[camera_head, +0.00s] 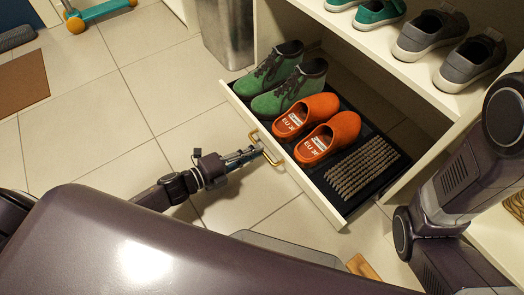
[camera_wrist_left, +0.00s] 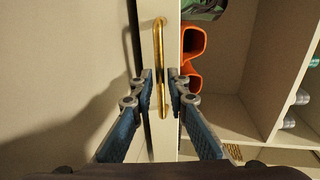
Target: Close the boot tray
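The boot tray (camera_head: 326,208) is a pulled-out white-fronted drawer with a dark inside, under the white cubby unit. Green boots, orange clogs and a ribbed mat sit in it. Its brass handle (camera_head: 266,150) is on the front panel, and the handle also shows in the left wrist view (camera_wrist_left: 159,50). My left gripper (camera_head: 256,151) is at the handle. In the left wrist view its two blue-grey fingers (camera_wrist_left: 160,82) are apart, one on each side of the lower part of the handle; contact cannot be made out. My right gripper is out of view.
Grey shoes (camera_head: 429,35) and teal shoes (camera_head: 378,13) stand on the shelf above the tray. A metal bin (camera_head: 226,30) stands left of the unit. A small wooden piece (camera_head: 362,267) lies near the front. Tiled floor (camera_head: 150,95) left of the tray is clear.

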